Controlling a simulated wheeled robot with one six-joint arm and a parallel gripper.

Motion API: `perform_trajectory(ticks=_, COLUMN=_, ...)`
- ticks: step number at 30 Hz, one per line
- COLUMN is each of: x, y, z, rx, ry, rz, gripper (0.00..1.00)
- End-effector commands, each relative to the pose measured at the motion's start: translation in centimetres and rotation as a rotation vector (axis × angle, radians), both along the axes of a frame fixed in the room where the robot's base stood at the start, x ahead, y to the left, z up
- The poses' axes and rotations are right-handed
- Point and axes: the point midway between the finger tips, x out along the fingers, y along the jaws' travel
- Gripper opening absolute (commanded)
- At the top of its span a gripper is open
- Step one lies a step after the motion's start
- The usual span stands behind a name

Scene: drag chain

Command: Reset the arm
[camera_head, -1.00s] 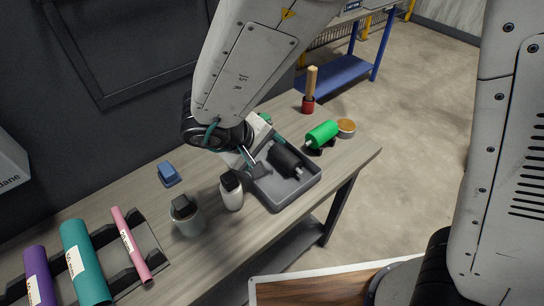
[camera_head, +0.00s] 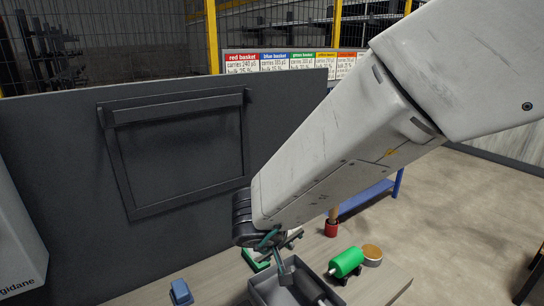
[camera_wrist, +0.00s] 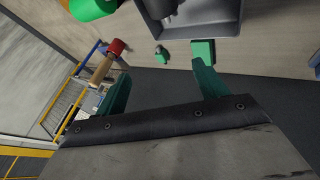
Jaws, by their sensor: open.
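My gripper (camera_wrist: 162,88) shows in the wrist view as two green fingers spread wide apart, with nothing between them. In the head view my gripper (camera_head: 277,252) hangs at the end of my arm over the back side of the grey tray (camera_head: 262,294). The tray is cut off by the bottom edge of the picture. In the wrist view the tray (camera_wrist: 228,18) is at the top, beyond the fingertips. A green block (camera_wrist: 203,52) and a small green piece (camera_wrist: 161,54) lie beside it.
A blue piece (camera_head: 181,291) lies left. A dark panel (camera_head: 60,200) rises behind the bench. A basket sign (camera_head: 290,62) hangs behind.

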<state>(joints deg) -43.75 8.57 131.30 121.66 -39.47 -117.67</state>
Motion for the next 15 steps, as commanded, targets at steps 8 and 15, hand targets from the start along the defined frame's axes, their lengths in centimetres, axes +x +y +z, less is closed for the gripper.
perform_trajectory(ticks=8, x=3.6, y=-1.1, z=13.1, rx=0.612, ry=-0.264, rz=0.164, gripper=0.72)
perform_trajectory(ticks=15, x=-5.2, y=-6.6, z=16.2, rx=0.775, ry=-0.008, rz=0.212, gripper=0.72)
